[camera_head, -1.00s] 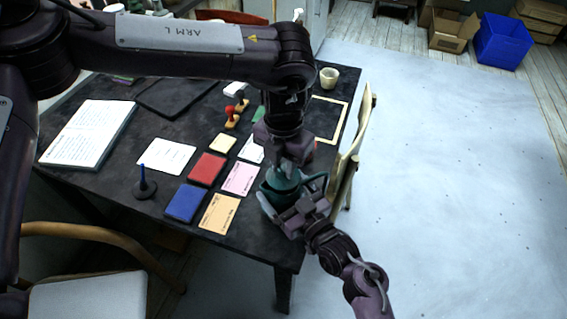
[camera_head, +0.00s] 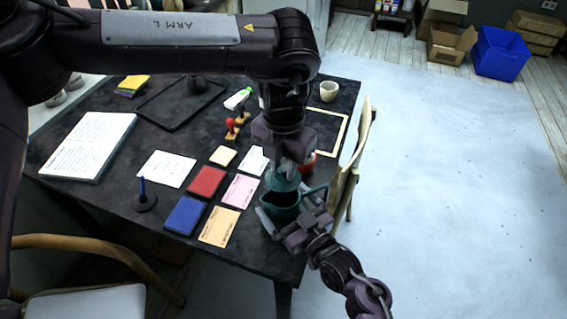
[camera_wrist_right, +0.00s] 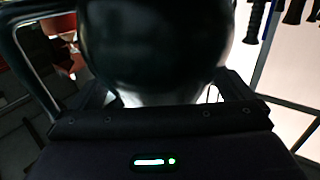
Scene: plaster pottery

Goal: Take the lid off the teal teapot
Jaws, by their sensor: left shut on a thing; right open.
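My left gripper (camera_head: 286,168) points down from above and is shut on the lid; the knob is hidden. My right gripper (camera_head: 281,222) is open, its fingers on either side of the teapot's near side. In the right wrist view a dark rounded teapot body (camera_wrist_right: 155,45) fills the space between the fingers; contact cannot be told.
The dark table (camera_head: 120,215) holds several cards, a blue pad (camera_head: 186,215), a red pad (camera_head: 207,181), a pen stand (camera_head: 144,199), an open book (camera_head: 88,146) and a cream cup (camera_head: 329,91). A wooden chair (camera_head: 357,160) is close to the table's right edge.

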